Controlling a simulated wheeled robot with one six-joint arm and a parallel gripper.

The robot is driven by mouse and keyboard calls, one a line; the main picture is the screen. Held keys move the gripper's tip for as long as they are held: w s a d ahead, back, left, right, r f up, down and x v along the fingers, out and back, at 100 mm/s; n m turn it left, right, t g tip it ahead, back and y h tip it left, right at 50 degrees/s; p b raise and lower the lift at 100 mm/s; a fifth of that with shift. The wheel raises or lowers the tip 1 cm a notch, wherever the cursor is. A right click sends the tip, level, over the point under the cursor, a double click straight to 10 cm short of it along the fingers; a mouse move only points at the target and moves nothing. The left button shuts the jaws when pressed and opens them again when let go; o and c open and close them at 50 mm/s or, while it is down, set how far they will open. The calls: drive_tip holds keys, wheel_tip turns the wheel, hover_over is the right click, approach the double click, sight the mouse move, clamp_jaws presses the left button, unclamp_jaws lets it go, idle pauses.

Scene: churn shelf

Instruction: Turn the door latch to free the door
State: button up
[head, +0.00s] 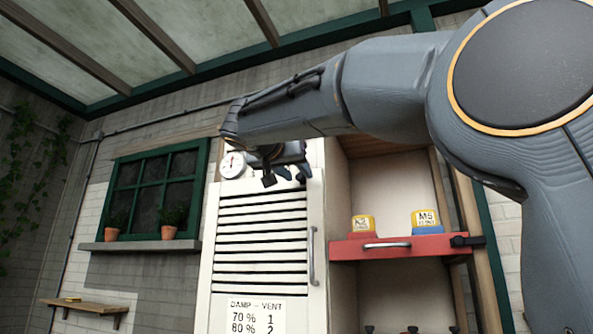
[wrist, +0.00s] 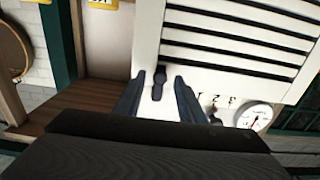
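The white louvred door (head: 263,235) fills the cabinet's left side in the head view and looks shut. In the wrist view the door (wrist: 225,65) appears upside down. A small dark latch (wrist: 160,83) sits on its plain top strip, its length running up and down in the picture. My gripper (wrist: 155,80) is open, with one blue-grey finger on each side of the latch; I cannot tell whether either touches it. In the head view my gripper (head: 290,173) is at the door's top right, and the latch cannot be made out there.
A round gauge (wrist: 254,117) and a small dark knob (wrist: 214,115) beside numerals lie right of the fingers in the wrist view. A vertical door handle (head: 312,256) is lower. A red drawer (head: 400,246) with yellow-topped containers juts out at right.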

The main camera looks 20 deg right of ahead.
clamp_jaws()
drive_tip(key=s+d+r+n, duration=0.1)
drive_tip(key=d+r+n, duration=0.1)
drive_tip(key=n, duration=0.7)
drive_tip(key=s+d+r+n+p, duration=0.1)
drive_tip(key=r+n, duration=0.1)
drive_tip(key=n, duration=0.7)
drive_tip(key=shift+s+d+r, duration=0.3)
drive_tip(key=shift+s+d, duration=0.05)
drive_tip(key=shift+s, duration=0.05)
drive_tip(key=shift+p, duration=0.3)
